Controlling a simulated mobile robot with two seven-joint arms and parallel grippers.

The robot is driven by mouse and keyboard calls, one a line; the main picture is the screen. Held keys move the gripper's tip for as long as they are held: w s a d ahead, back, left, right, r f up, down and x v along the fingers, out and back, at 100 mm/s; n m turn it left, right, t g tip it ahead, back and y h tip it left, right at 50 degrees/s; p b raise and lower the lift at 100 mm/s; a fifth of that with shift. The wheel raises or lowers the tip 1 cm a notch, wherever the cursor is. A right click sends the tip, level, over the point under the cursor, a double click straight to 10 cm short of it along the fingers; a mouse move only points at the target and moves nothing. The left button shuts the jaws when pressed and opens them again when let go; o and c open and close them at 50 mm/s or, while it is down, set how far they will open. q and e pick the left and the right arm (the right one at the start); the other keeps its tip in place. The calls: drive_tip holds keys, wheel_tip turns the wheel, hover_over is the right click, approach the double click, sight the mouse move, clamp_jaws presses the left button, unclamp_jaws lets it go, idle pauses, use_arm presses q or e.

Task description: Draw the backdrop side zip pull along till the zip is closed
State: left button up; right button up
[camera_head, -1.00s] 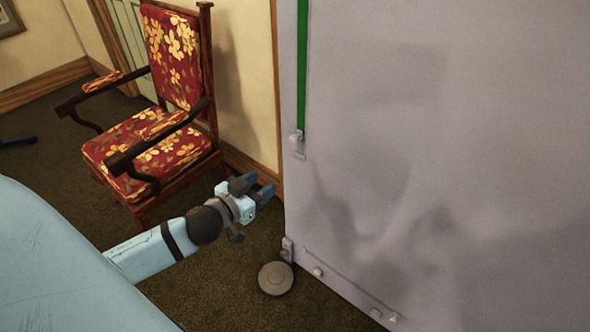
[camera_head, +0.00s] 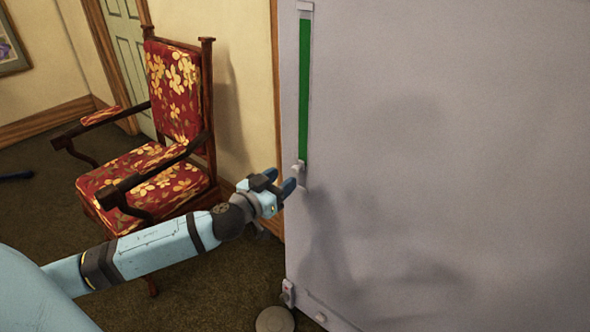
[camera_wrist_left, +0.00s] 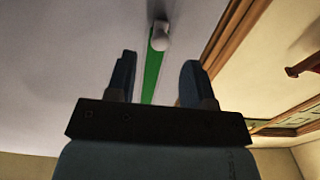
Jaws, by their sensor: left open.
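The backdrop (camera_head: 430,130) is a large pale grey panel on the right. A green strip (camera_head: 304,90), the zip's track, runs up near its left edge to a pale end piece (camera_head: 305,7). The small pale zip pull (camera_head: 298,168) sits at the strip's lower end. My left gripper (camera_head: 281,181) is open and empty, just left of and below the pull, apart from it. In the left wrist view the pull (camera_wrist_left: 159,37) shows beyond and between the two fingertips (camera_wrist_left: 160,70), with the green strip (camera_wrist_left: 152,75) behind. My right gripper is not in view.
A red floral armchair (camera_head: 160,135) with dark wooden arms stands left, behind my left arm. A round grey disc (camera_head: 275,320) lies on the floor by the backdrop's foot. Small fittings (camera_head: 288,290) sit low on the panel's edge.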

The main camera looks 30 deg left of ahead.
sight(294, 170)
use_arm(q)
drive_tip(key=shift+w+d, duration=0.15)
drive_tip(key=shift+w, duration=1.3)
drive_tip(key=shift+w+d, duration=0.1)
drive_tip(key=shift+w, duration=1.3)
clamp_jaws()
drive_tip(key=shift+r, duration=0.1)
